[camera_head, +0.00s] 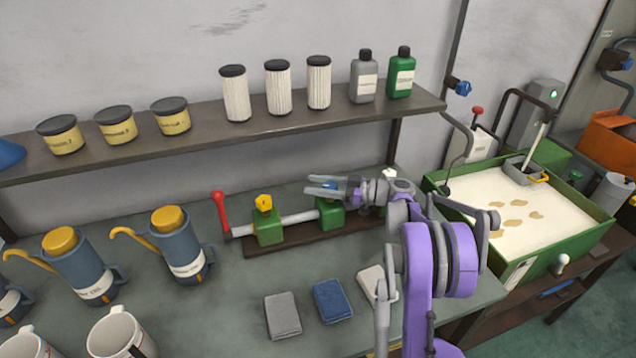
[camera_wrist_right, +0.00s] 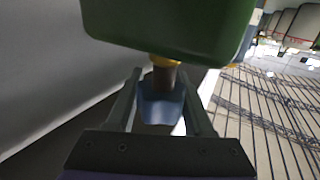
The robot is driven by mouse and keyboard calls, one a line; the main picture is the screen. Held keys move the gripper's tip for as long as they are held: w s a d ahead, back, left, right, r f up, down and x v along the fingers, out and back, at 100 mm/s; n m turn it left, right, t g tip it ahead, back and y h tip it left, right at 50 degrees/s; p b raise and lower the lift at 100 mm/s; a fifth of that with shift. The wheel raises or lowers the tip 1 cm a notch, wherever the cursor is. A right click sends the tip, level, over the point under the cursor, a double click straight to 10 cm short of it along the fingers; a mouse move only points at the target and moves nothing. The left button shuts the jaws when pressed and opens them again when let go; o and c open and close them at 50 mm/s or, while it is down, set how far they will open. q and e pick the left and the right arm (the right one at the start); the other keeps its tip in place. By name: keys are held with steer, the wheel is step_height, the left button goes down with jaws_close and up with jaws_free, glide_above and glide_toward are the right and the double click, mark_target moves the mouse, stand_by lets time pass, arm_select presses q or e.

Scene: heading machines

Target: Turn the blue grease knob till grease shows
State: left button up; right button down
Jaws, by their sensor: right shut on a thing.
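A bench fixture has a red lever (camera_head: 220,212), a grey shaft and green blocks. The left block carries a yellow knob (camera_head: 264,203). The blue grease knob (camera_wrist_right: 160,108) sits on a brown stem at the middle green block (camera_head: 330,214). My right gripper (camera_head: 325,187) is shut on this knob, with a finger on each side of it. Only a bit of blue shows between the fingers in the head view. Yellow (camera_wrist_right: 165,61) shows where the stem meets the block in the wrist view; I cannot tell if it is grease or a collar. My left gripper is not in view.
Folded cloths (camera_head: 332,300) lie in front of the fixture, and blue-grey oil jugs (camera_head: 180,250) stand at left. A shelf (camera_head: 200,138) with tins, filters and bottles runs behind. A green-walled tank (camera_head: 515,268) of pale fluid stands at right.

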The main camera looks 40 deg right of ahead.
steer(key=shift+s+a+n+g+y, duration=0.1)
steer(key=shift+n+g+y, duration=0.3)
steer(key=shift+g+y, duration=0.1)
steer(key=shift+c, duration=1.4)
jaws_free()
steer(key=shift+s, duration=0.1)
steer(key=b+v, duration=0.1)
steer(key=v, duration=0.9)
steer(key=shift+s+d, duration=0.2)
steer(key=shift+d, duration=0.15)
